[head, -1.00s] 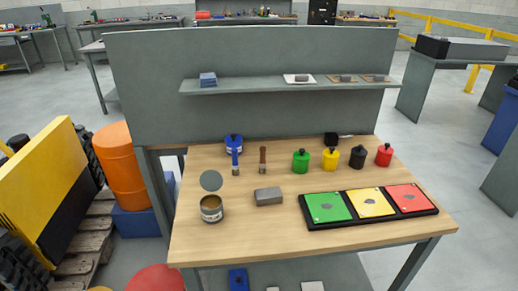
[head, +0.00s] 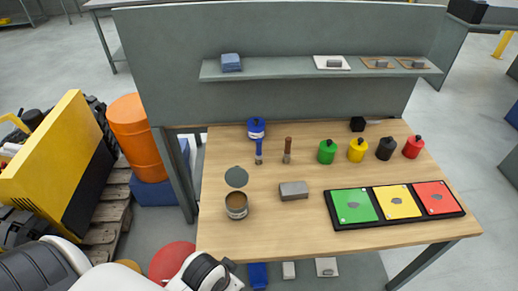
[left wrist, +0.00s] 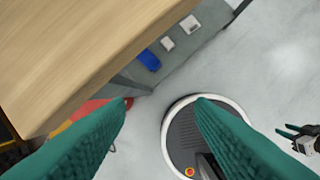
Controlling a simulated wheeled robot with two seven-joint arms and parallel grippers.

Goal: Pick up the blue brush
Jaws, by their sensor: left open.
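The blue brush (head: 259,152) lies on the wooden table, its blue handle toward the blue paint can (head: 256,128) at the back left. A brown-handled brush (head: 287,151) lies just right of it. My left arm comes in at the bottom of the head view, its gripper (head: 235,273) low by the table's front edge, well short of the brush. In the left wrist view its teal fingers (left wrist: 161,102) are wide apart and empty. The brush is not in that view. My right gripper (left wrist: 284,130) shows small at its right edge, fingers apart.
The table (head: 280,225) has an open tin (head: 236,205), a grey block (head: 294,190), several small colored cans and a black tray (head: 462,213) with green, yellow and red plates. A panel with a shelf (head: 300,73) stands behind. An orange drum (head: 140,140) is left.

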